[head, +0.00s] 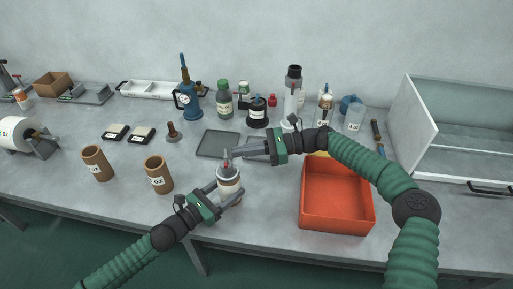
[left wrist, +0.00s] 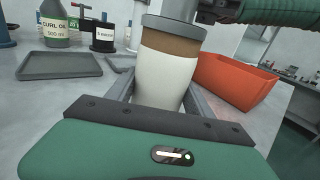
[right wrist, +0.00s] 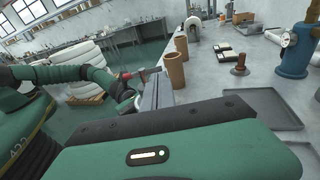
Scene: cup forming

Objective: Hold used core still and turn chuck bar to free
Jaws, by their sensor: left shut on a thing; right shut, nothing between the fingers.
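The used core (head: 229,187) stands upright near the bench's front edge, a cup-shaped cylinder. In the left wrist view the core (left wrist: 165,72) shows a cream wrap, a brown band and a grey rim. My left gripper (head: 229,198) is shut on it, one finger each side. The grey chuck bar (head: 227,158) rises above the core's top, with a red part beside it. My right gripper (head: 236,154) is shut and empty, its fingertips at the bar; I cannot tell whether they touch. In the right wrist view its fingers (right wrist: 156,92) lie together beside the bar.
An orange bin (head: 336,203) stands right of the core, under my right arm. A grey tray (head: 218,144) lies behind. Two brown cores (head: 97,163) (head: 158,174) stand to the left. Bottles (head: 225,99) and a blue tool (head: 187,98) line the back. An open cabinet (head: 460,135) stands right.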

